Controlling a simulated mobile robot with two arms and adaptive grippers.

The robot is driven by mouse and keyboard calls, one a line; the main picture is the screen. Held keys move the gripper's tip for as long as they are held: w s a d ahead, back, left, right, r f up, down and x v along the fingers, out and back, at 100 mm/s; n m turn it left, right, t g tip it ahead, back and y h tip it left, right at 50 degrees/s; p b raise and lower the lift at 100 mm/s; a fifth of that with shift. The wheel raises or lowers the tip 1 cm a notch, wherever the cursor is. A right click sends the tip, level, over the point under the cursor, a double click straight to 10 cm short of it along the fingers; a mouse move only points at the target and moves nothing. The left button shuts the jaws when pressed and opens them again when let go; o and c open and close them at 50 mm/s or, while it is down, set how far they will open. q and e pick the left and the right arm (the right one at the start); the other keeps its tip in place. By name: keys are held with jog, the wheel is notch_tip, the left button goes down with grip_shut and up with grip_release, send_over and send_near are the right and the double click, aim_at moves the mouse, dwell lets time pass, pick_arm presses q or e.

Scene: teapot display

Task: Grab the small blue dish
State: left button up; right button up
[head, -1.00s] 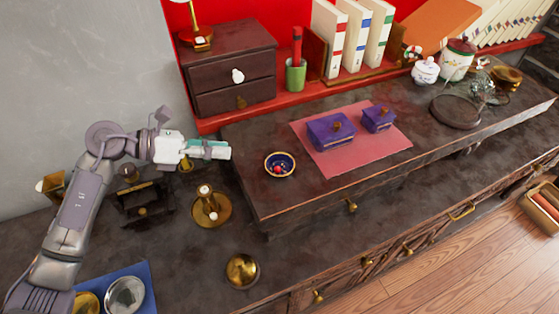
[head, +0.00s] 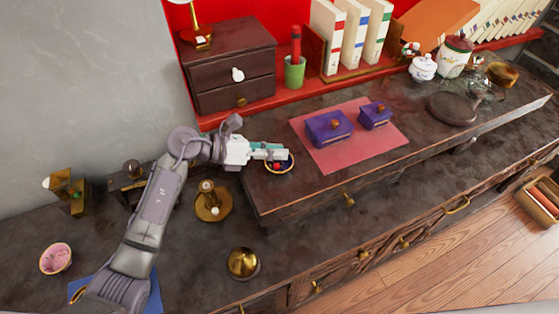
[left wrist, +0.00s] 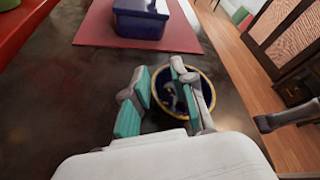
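The small blue dish (head: 286,169) has a gold rim and sits on the raised dark shelf, with a small red item (head: 277,166) in it. My left gripper (head: 284,153) reaches over the dish's far edge and covers part of it. In the left wrist view, the dish (left wrist: 211,88) lies beneath the fingers. The left gripper (left wrist: 160,75) is open there, with one finger left of the dish and the other crossing over its bowl. I cannot tell whether a finger touches the rim.
A pink mat (head: 358,152) with two purple boxes (head: 328,130) lies right of the dish. A dark drawer cabinet (head: 235,75) stands behind. A brass candle holder (head: 213,208) and a brass dome (head: 243,263) stand on the lower counter.

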pick_arm(q)
grip_shut()
dwell(0.5)
